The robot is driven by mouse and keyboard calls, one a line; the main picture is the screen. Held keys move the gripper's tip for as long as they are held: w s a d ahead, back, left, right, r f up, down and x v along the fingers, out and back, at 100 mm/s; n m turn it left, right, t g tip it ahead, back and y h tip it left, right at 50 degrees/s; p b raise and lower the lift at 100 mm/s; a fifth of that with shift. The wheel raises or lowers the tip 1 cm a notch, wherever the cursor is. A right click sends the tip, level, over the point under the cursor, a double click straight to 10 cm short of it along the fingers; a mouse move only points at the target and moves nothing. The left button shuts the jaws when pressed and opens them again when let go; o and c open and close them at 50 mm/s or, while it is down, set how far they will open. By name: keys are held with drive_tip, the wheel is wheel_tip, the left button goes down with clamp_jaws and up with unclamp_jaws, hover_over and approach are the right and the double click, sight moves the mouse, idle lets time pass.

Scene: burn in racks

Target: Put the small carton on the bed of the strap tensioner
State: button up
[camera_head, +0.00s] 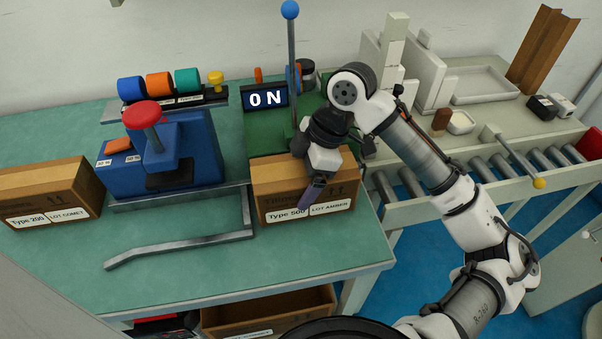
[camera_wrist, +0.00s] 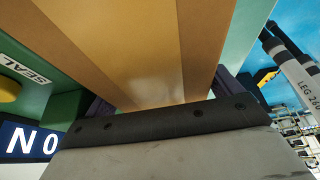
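A brown carton (camera_head: 301,188) labelled "Type 500" and "LOT AMBER" stands near the middle of the green-topped table, in front of the green machine (camera_head: 262,128). My gripper (camera_head: 318,188) is over this carton, with one dark finger in front of its labelled face. In the wrist view, the carton's taped top (camera_wrist: 150,50) lies between my two spread fingers (camera_wrist: 162,98). Whether they press on it is unclear. Another carton (camera_head: 48,194), "Type 200", "LOT COMET", stands at the far left. No label names the strap tensioner.
A blue machine (camera_head: 200,150) with a red knob stands left of the green machine. A bent metal bar (camera_head: 185,246) lies in front. An upright lever (camera_head: 292,65) with a blue ball rises behind my gripper. A roller conveyor (camera_head: 410,183) runs at right. The table's front left is clear.

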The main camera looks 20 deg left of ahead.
drive_tip(key=v, duration=1.2)
drive_tip(key=shift+r, duration=0.2)
